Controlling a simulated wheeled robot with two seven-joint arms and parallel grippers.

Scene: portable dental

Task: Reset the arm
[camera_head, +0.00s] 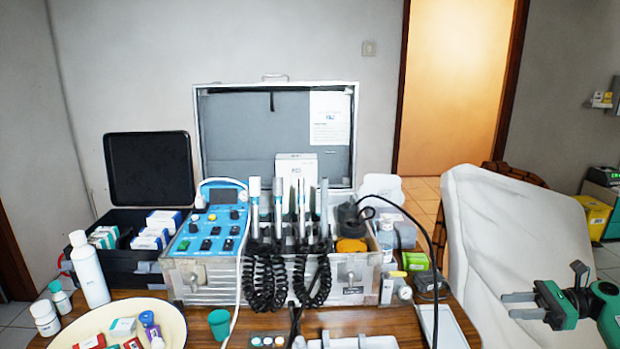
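My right gripper (514,305) is at the lower right, in front of the white chair (500,230). Its two grey fingers point left, with a narrow gap between them and nothing held. Its green-and-black wrist (585,300) comes in from the right edge. The gripper is right of the wooden table (455,305), apart from everything on it. My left gripper and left arm are not in view.
An open metal dental case (205,280) with a blue control panel (212,240) and coiled black cords stands on the table. A black box (115,265), white bottle (88,270), cream dish (170,318) and green cup (219,324) are left.

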